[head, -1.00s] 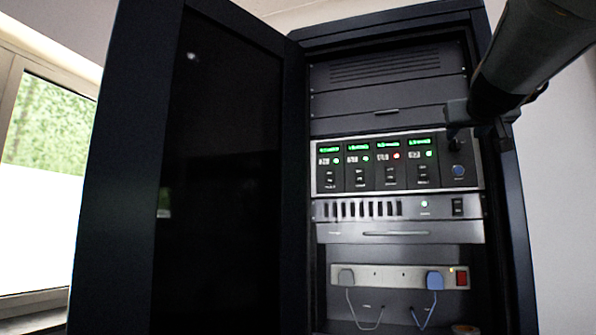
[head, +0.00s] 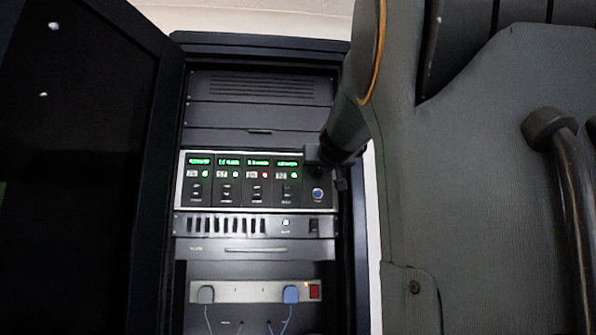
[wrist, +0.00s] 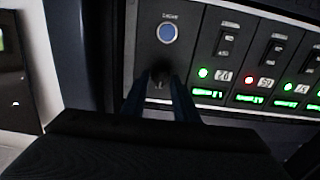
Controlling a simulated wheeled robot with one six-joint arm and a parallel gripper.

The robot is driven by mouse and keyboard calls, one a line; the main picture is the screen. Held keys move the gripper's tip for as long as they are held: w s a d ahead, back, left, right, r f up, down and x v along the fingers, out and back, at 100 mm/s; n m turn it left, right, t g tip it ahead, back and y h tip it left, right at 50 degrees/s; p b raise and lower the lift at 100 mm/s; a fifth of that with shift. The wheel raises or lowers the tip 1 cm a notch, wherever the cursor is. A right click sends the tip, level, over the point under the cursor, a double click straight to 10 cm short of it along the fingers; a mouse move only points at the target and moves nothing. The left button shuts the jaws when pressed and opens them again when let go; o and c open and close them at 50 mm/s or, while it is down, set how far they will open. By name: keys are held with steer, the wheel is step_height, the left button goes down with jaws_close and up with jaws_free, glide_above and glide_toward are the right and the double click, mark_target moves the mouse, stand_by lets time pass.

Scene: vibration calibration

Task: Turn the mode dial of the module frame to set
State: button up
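The module frame (head: 222,204) is a dark panel with a silver border, green displays and small switches, in the rack. Its mode dial (wrist: 160,74) is a small dark knob below the round blue button in the wrist view. My gripper (wrist: 160,88) has its fingers apart, one on each side of the dial. Whether they press on it is not clear. In the head view my gripper (head: 318,156) is at the panel's upper right corner and covers the dial. The dial's pointer and marks are too dark to read.
The blue button (head: 318,194) is close to the dial. The open cabinet door (head: 75,190) stands at the left. A large grey surface fills the right.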

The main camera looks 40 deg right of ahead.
jaws_close()
steer(key=shift+m, duration=0.3)
steer(key=m, duration=1.1)
steer(key=shift+d+p, duration=0.1)
steer(key=shift+p, duration=0.3)
steer(key=shift+f+m, duration=0.1)
steer(key=shift+m, duration=0.2)
steer(key=shift+o, duration=2.2)
jaws_free()
steer(key=shift+s, duration=0.1)
